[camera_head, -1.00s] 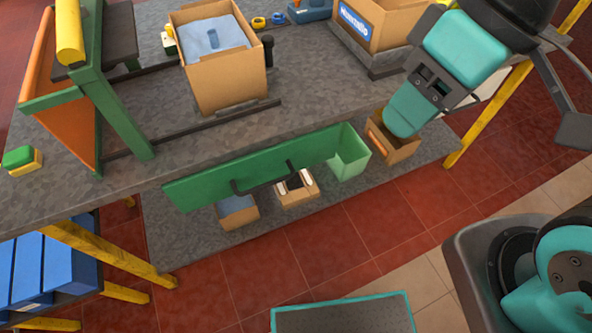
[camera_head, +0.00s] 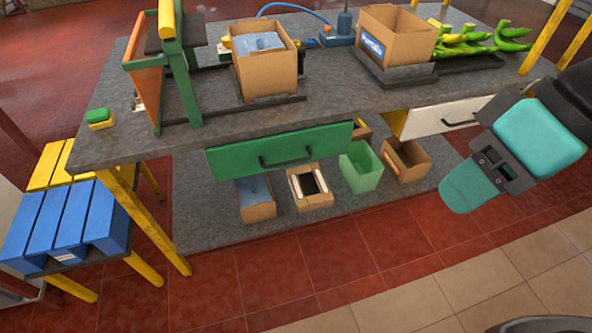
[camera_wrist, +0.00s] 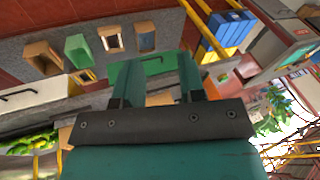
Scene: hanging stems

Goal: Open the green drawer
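The green drawer (camera_head: 235,160) is under the table top, with its front close below the table edge and looking shut. A dark bar handle (camera_head: 286,159) runs across its front. In the head view my gripper (camera_head: 463,190) is to the right of the drawer, in front of the table and apart from the handle. In the wrist view the two teal fingers of my gripper (camera_wrist: 156,66) stand apart with nothing held. The green drawer front (camera_wrist: 158,65) shows beyond and between them; the handle is hard to make out there.
A white drawer (camera_head: 425,122) with a dark handle is to the right of the green one. Several boxes and a light green bin (camera_head: 360,168) stand on the lower shelf (camera_head: 215,225). A blue pallet (camera_head: 65,222) stands at left. The floor in front is clear.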

